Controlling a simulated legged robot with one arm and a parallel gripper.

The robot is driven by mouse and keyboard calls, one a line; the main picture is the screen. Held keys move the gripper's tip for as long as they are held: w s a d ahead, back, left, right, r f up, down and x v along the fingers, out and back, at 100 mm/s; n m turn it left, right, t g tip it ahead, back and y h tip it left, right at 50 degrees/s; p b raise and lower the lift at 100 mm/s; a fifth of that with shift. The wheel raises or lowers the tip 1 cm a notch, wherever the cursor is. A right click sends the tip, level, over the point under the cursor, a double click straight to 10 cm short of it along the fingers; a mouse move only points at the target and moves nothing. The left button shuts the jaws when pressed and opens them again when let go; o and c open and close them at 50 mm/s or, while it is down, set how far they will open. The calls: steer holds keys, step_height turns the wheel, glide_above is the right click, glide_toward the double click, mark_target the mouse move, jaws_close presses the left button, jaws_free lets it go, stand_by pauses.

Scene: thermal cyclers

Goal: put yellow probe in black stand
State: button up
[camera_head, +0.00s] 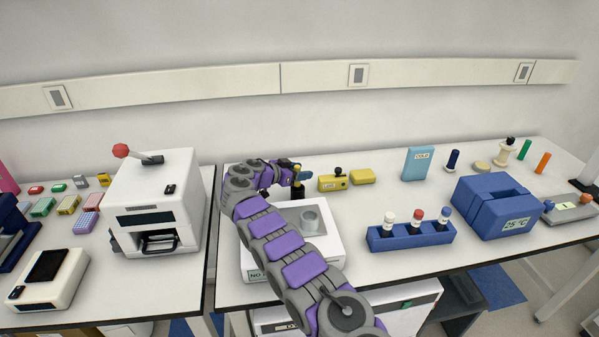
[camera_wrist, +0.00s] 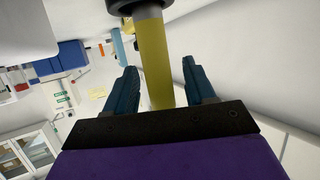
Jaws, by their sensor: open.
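The yellow probe (camera_wrist: 154,65) stands between the two blue fingers of my gripper (camera_wrist: 159,66) in the wrist view. The fingers are apart, with gaps visible on both sides of the probe. A black ring-like part (camera_wrist: 140,5) surrounds the probe's far end and seems to be the black stand. In the head view my gripper (camera_head: 297,176) is at the back of the left part of the right-hand table. A bit of the yellow probe (camera_head: 297,167) shows there, above the small black stand (camera_head: 298,191). My arm and fingers hide part of both.
A white device (camera_head: 322,221) with a grey cup stands just in front of the stand. A yellow labelled box (camera_head: 333,183) and a yellow block (camera_head: 363,176) are close on the right. A blue vial rack (camera_head: 412,236) and a blue box (camera_head: 494,206) stand further right.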

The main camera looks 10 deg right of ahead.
steer(key=p+v, duration=0.1)
steer(key=v, duration=0.7)
steer(key=s+d+r+n+g, duration=0.35)
steer(key=s+d+r, duration=0.35)
steer(key=d+r, duration=0.35)
steer(key=s+d+r+n+g+y, duration=0.15)
steer(key=s+d, duration=0.25)
steer(key=s, duration=0.5)
steer(key=s+d+r+n+g+y, duration=0.15)
steer(key=s+d, duration=0.25)
steer(key=s, duration=0.5)
steer(key=s+a+f+n+g+y, duration=0.15)
steer(key=s+y, duration=0.25)
steer(key=s, duration=1.4)
steer(key=s+a+f+n+y, duration=0.2)
steer(key=s+a, duration=0.3)
steer(key=s, duration=0.5)
steer(key=s+a+f+n+y, duration=0.2)
steer(key=s+a, duration=0.4)
steer(key=s, duration=0.4)
steer(key=shift+f+y, duration=0.7)
steer(key=shift+f, duration=0.15)
